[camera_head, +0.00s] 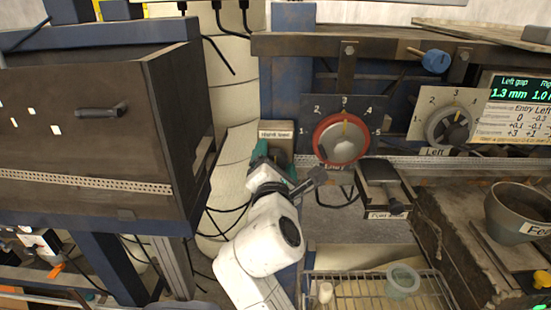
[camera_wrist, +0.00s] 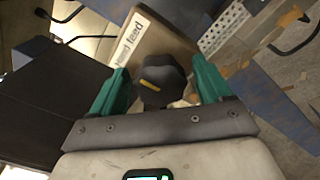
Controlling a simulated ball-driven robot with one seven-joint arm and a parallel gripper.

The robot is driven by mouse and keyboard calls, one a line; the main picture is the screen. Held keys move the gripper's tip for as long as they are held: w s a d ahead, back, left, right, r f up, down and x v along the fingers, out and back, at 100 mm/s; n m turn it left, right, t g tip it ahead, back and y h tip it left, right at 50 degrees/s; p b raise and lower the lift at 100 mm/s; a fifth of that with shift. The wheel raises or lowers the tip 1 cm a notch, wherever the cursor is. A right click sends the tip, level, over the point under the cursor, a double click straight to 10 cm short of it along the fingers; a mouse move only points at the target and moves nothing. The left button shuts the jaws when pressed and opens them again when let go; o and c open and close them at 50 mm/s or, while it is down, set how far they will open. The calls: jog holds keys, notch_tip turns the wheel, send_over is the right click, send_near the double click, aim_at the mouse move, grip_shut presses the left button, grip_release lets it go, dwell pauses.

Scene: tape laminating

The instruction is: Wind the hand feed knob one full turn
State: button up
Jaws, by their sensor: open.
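The hand feed knob (camera_wrist: 160,84) is black and lobed with a yellow pointer mark. It shows in the wrist view in front of a tan box labelled "Hand feed" (camera_wrist: 150,45). My gripper (camera_wrist: 157,88) is open, with its green fingers on the left and right sides of the knob. I cannot tell whether either finger touches it. In the head view, the hand feed box (camera_head: 277,136) stands left of the red-ringed dial, and my gripper (camera_head: 270,165) is just below it. There the knob is mostly hidden by my gripper.
A red-ringed dial (camera_head: 341,139) and a grey dial (camera_head: 449,127) sit to the right. A dark cabinet (camera_head: 85,130) stands at the left. A wire rack (camera_head: 345,292) with a translucent cup (camera_head: 403,281) lies below. A grey bowl (camera_head: 522,208) is at the far right.

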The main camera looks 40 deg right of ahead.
jog(key=shift+c, duration=0.4)
jog(key=c, duration=0.9)
jog(key=shift+c, duration=0.2)
jog(key=shift+d+m, duration=0.1)
jog(key=shift+m, duration=0.2)
